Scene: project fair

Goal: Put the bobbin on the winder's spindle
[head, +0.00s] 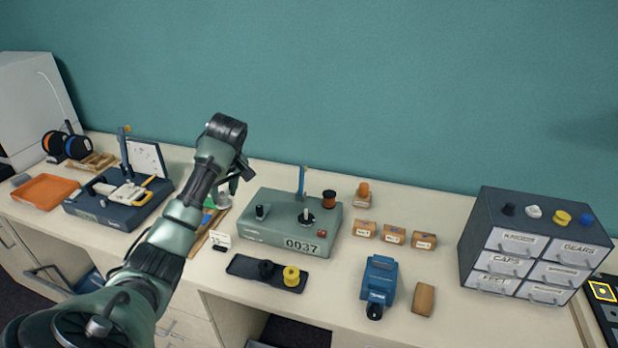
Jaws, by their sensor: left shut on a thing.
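The winder (262,226) is a grey-green box marked 0037 at mid-counter. Its short pale upright spindle (305,213) stands bare on top, on a dark base. My left gripper (232,186) is beside the winder's left end, partly hidden by my own arm. It is shut on a small green thing (222,200), which looks like a bobbin; its outline is unclear. A black bobbin (265,268) and a yellow bobbin (291,276) stand in a dark tray (239,265) in front of the winder. The tray's left end is empty. My right gripper does not show.
A blue upright post (302,180) and a dark orange spool (329,198) are at the winder's back. Small cardboard boxes (394,235), a blue device (379,280) and a drawer cabinet (478,225) stand to the right. A blue machine (98,212) and orange tray (45,190) are left.

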